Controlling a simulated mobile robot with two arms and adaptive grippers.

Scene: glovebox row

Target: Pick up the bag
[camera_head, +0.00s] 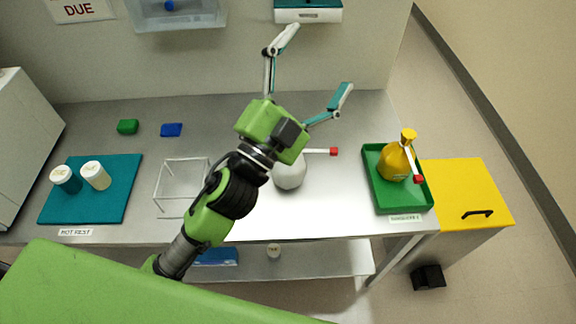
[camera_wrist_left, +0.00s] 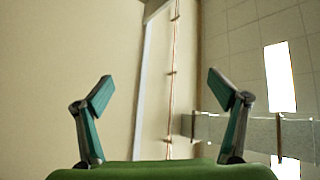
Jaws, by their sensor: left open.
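I cannot pick out a bag for sure in either view. A small green item (camera_head: 128,127) and a small blue item (camera_head: 171,130) lie at the back left of the steel bench (camera_head: 330,215); I cannot tell whether either is a bag. My left gripper (camera_head: 316,66) is open and empty above the back of the bench, its fingers spread toward the wall. In the left wrist view the open fingers (camera_wrist_left: 161,88) have only wall and ceiling beyond them. My right gripper is not in view.
A white bottle (camera_head: 289,176) with a red-tipped spout stands partly behind my left arm. A wire frame (camera_head: 182,160) is left of it. Two white-lidded jars stand on a teal mat (camera_head: 110,203). A green tray (camera_head: 375,190) at right holds a yellow bottle (camera_head: 394,165).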

